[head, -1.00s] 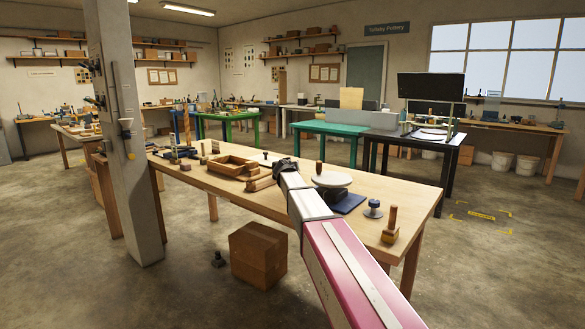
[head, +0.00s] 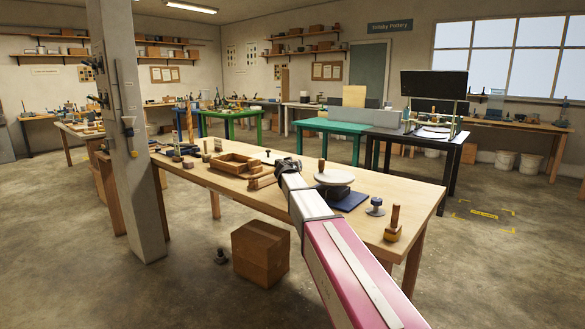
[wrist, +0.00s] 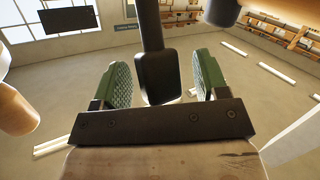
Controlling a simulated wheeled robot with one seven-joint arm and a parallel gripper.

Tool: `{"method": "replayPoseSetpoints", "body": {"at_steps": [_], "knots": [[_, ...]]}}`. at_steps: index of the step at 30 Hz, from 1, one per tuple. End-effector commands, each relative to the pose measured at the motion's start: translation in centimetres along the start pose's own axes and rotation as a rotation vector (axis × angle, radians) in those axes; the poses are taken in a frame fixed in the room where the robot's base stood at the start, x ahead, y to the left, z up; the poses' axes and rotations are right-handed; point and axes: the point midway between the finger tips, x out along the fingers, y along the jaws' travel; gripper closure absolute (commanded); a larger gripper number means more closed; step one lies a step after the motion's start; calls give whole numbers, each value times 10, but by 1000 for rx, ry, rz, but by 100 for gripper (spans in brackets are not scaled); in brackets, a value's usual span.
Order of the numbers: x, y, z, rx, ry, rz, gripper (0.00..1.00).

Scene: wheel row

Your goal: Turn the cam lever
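In the wrist view a dark lever with a broad, flat, rounded end (wrist: 158,78) reaches down from the top between the two green ribbed finger pads. I take it to be the cam lever. My gripper (wrist: 164,88) is open around it, with a gap showing on each side of the lever's end. In the head view my gripper (head: 288,165) is a small dark shape over the middle of the wooden workbench (head: 408,200). The lever cannot be made out there, and my own arm covers part of the bench.
Right of my gripper are a round pale wheel head (head: 334,177), a blue mat (head: 350,202), a dark knobbed tool (head: 375,207) and a wooden-handled tool (head: 394,223). A wooden tray (head: 236,163) lies to the left. A cardboard box (head: 260,254) and a pillar (head: 128,140) stand nearby.

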Motion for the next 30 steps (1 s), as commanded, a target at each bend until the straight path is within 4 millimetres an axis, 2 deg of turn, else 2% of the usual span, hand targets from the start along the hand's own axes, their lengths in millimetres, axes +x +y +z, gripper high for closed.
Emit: {"method": "replayPoseSetpoints", "body": {"at_steps": [7, 11, 17, 24, 30], "knots": [[-2, 0, 0, -1, 0, 0, 33], [-12, 1, 0, -1, 0, 0, 33], [-42, 2, 1, -1, 1, -1, 33], [-88, 1, 1, 0, 1, -1, 33], [-108, 0, 0, 0, 0, 0, 33]]}}
